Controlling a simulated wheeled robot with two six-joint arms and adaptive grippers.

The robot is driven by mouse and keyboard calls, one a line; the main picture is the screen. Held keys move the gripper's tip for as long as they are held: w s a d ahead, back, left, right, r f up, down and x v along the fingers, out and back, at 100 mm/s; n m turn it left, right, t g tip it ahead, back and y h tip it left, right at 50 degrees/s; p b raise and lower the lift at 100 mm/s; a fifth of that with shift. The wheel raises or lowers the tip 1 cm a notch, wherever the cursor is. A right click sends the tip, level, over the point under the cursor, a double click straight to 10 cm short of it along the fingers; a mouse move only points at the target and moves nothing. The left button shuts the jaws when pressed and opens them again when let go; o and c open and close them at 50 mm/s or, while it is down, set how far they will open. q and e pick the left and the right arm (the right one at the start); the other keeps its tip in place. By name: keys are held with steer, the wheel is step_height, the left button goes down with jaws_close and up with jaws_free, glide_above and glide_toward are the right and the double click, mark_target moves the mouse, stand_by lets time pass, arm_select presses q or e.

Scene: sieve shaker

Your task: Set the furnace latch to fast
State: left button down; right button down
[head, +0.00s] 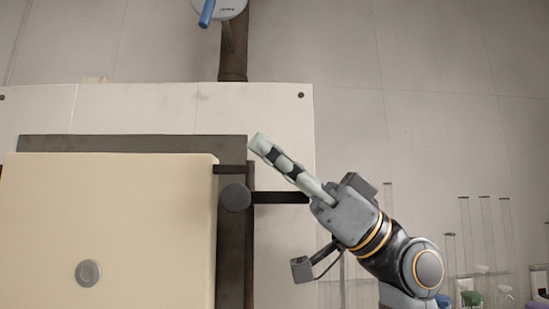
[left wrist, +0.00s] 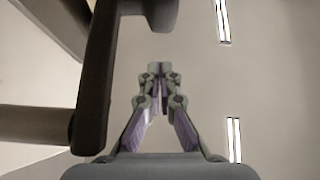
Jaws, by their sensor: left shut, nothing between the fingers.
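The furnace shows in the head view as a cream door (head: 120,230) in a dark grey frame on a white front panel (head: 285,110). A dark latch with a round knob (head: 235,197) and a horizontal bar (head: 280,197) sits at the door's right edge. My left gripper (head: 257,143) is shut and empty, its tips up and left, above the latch bar in the picture; I cannot tell its depth gap. In the left wrist view the closed fingers (left wrist: 155,70) show beside a dark handle-like bar (left wrist: 98,60). My right gripper is not in view.
A dark vertical pipe (head: 233,50) rises above the furnace to a round white device with a blue lever (head: 207,12). Clear tubes and coloured-capped items (head: 472,298) stand at the lower right. The wall right of the furnace is bare.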

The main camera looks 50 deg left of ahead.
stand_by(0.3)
arm_select(q)
step_height(320, 180, up, 10)
stand_by(0.5)
stand_by(0.4)
